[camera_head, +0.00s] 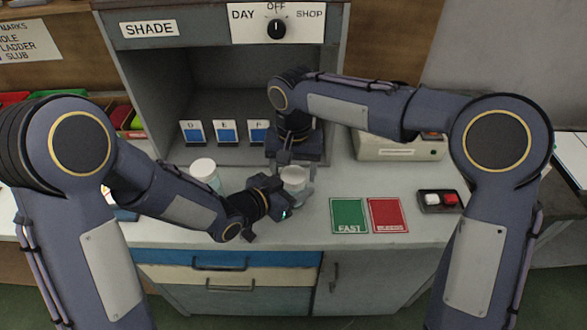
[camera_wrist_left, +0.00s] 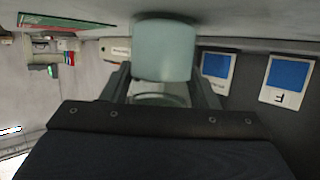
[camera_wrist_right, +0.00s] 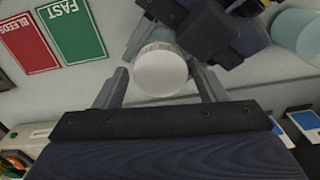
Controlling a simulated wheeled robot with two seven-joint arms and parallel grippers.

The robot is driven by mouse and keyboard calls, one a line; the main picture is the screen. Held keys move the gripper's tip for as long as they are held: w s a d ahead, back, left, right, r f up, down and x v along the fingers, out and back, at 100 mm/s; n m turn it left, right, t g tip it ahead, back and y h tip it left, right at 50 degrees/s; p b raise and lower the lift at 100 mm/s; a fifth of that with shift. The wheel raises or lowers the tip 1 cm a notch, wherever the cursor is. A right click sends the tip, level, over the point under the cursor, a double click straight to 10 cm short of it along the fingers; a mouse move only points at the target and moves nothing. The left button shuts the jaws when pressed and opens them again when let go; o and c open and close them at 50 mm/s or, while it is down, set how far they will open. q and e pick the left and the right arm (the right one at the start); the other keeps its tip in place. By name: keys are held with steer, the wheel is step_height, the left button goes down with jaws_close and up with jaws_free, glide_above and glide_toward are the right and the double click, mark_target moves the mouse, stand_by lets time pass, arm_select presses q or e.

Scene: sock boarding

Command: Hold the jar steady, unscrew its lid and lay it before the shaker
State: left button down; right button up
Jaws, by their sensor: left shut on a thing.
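The jar (camera_head: 294,184) stands on the worktop, pale and glassy with a whitish top. My left gripper (camera_head: 283,203) is shut on it from the side; its pale teal body (camera_wrist_left: 165,50) shows between the fingers in the left wrist view. The right gripper (camera_head: 290,160) points down over the jar. In the right wrist view the round white lid (camera_wrist_right: 160,70) lies between the open right fingers (camera_wrist_right: 162,86), with a gap on each side. Nothing in view is labelled as the shaker; a beige box machine (camera_head: 372,152) stands at the back right.
A second jar with a white lid (camera_head: 203,168) stands left of my left gripper. Green (camera_head: 349,216) and red (camera_head: 388,215) cards lie to the right, beside a small button box (camera_head: 439,202). Several blue-and-white cards (camera_head: 226,132) stand in the grey booth (camera_head: 160,85). Worktop between jar and green card is clear.

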steer(key=shift+o, duration=0.5)
steer(key=shift+r, duration=0.25)
step_height(320, 180, up, 4)
steer(key=shift+r, duration=0.1)
steer(key=shift+c, duration=0.4)
steer(key=shift+r+m, duration=1.55)
steer(key=shift+m, duration=0.05)
steer(key=shift+f, duration=3.9)
steer(key=shift+c, duration=0.2)
